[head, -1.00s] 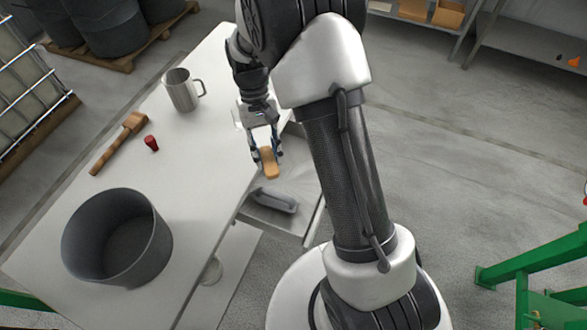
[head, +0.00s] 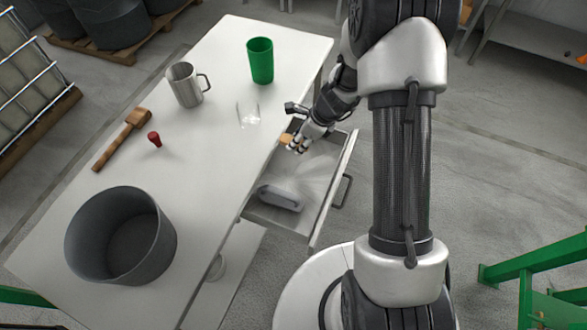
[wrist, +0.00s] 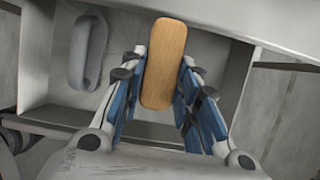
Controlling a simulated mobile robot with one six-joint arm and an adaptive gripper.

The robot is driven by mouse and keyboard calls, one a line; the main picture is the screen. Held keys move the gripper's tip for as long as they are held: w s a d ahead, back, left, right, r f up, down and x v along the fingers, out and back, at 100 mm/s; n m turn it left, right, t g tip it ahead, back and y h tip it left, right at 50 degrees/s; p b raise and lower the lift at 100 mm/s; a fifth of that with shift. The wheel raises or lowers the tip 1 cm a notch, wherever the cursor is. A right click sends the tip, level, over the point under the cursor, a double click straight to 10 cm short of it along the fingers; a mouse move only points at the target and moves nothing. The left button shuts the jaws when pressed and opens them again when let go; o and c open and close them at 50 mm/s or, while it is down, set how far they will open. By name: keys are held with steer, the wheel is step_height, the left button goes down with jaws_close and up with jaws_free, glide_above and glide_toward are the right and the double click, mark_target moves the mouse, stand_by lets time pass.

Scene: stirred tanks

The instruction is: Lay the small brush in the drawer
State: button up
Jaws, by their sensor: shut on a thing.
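The small brush, with its wooden back (wrist: 164,62) uppermost, is held between the blue-padded fingers of my gripper (wrist: 163,72) in the wrist view. Its bristles are hidden. In the head view my gripper (head: 297,143) is at the far end of the open drawer (head: 334,192), close to the table edge, and the brush (head: 286,139) shows as a small tan patch. The brush appears over the drawer; its exact height is hard to tell. A grey, handled object (head: 280,198) lies in the drawer's near part; it also shows in the wrist view (wrist: 88,50).
On the white table (head: 215,160) stand a green cup (head: 260,60), a steel mug (head: 185,85), a clear glass (head: 248,115) and a big grey pot (head: 120,236). A wooden mallet (head: 122,138) and a red-handled item (head: 154,138) lie left. The drawer's middle is free.

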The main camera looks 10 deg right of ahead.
step_height(320, 180, down, 14)
steer(key=b, duration=0.6)
steer(key=shift+f, duration=0.1)
steer(key=shift+f, duration=0.1)
steer(key=shift+f, duration=0.15)
steer(key=o, duration=1.1)
steer(key=shift+o, duration=0.2)
steer(key=shift+r, duration=0.2)
